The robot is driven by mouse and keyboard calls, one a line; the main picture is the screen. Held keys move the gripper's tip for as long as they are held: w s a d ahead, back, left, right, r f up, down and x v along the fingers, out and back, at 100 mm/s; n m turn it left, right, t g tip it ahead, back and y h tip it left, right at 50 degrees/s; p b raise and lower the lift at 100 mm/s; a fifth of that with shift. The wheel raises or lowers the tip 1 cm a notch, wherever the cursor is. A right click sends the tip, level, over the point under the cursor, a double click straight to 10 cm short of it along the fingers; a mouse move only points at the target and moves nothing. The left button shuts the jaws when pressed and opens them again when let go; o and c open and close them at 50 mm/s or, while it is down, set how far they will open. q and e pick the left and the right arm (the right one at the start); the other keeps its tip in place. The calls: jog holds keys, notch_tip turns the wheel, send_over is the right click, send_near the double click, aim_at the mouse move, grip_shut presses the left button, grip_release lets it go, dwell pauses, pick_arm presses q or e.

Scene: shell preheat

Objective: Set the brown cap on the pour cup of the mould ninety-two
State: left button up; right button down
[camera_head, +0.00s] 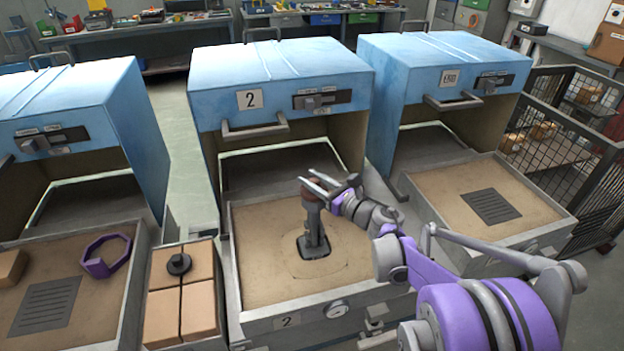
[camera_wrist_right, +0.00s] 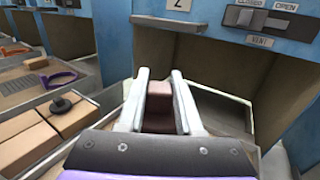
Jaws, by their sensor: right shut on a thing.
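My right gripper (camera_head: 314,186) is shut on the brown cap (camera_head: 311,192), over the tray of the middle blue unit. In the right wrist view the cap (camera_wrist_right: 160,103) shows as a reddish-brown block between the two pale fingers (camera_wrist_right: 159,92). Right below it in the head view stands a dark grey upright mould (camera_head: 314,236) with a squarish foot on the sandy tray bed. The cap lines up with the mould's top; I cannot tell whether they touch. No number is readable on the mould, and its pour cup is hidden behind the cap and fingers. My left gripper is not in view.
The middle blue hood (camera_head: 285,80), marked 2, stands open behind the tray (camera_head: 262,315). To the left are tan bricks (camera_head: 183,300) with a black round piece (camera_head: 179,264), and a purple ring (camera_head: 105,256). The right tray (camera_head: 480,200) holds only a dark grate.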

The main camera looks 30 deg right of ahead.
jog(key=c, duration=0.5)
grip_release()
jog(key=shift+s, duration=0.1)
jog(key=v, duration=1)
jog(key=shift+s+d, duration=0.15)
jog(key=shift+s, duration=0.15)
jog(key=shift+r, duration=0.1)
